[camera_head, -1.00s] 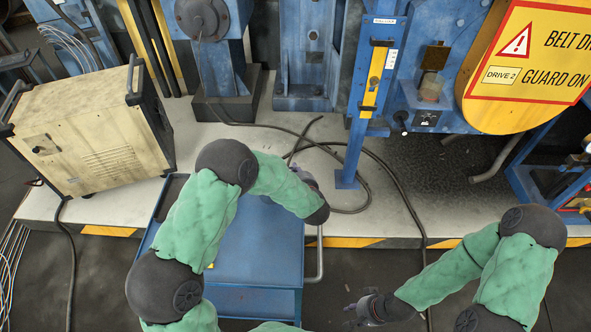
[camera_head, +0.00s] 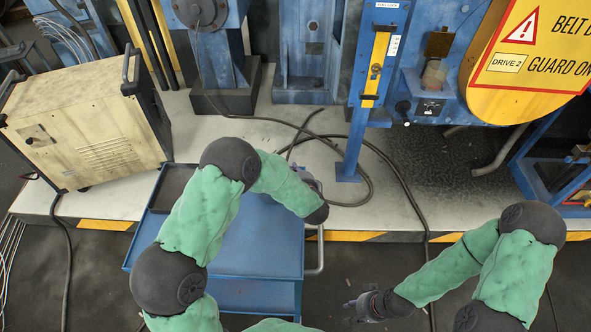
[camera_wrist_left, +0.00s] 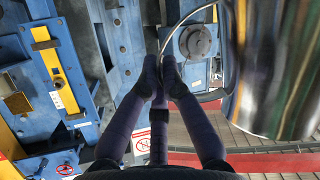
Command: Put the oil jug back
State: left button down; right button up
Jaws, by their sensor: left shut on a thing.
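The oil jug (camera_wrist_left: 282,70) is a shiny, mirror-like metal vessel with a thin curved handle, at the upper right of the left wrist view. My left gripper (camera_wrist_left: 162,75) has its fingers brought together on the jug's thin handle. The jug's body hangs to the right of the fingers, partly cut off by the frame edge. In the head view my left gripper (camera_head: 308,181) is mostly hidden behind my forearm, over the cart's right side, and I cannot make out the jug there. My right gripper (camera_head: 350,311) is low at the centre right, fingers apart and empty.
A blue cart (camera_head: 252,245) stands below my left arm. A cream cabinet (camera_head: 85,135) stands at left. A blue post (camera_head: 357,135), black cables (camera_head: 395,185) and a yellow belt guard (camera_head: 510,70) are behind. Dark floor between the arms is clear.

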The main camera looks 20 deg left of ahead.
pick_arm(q)
jog(key=shift+f+b, duration=0.4)
dwell(0.3)
jog(key=c, duration=1.3)
grip_release()
jog(key=shift+c, duration=0.2)
jog(key=v, duration=1.2)
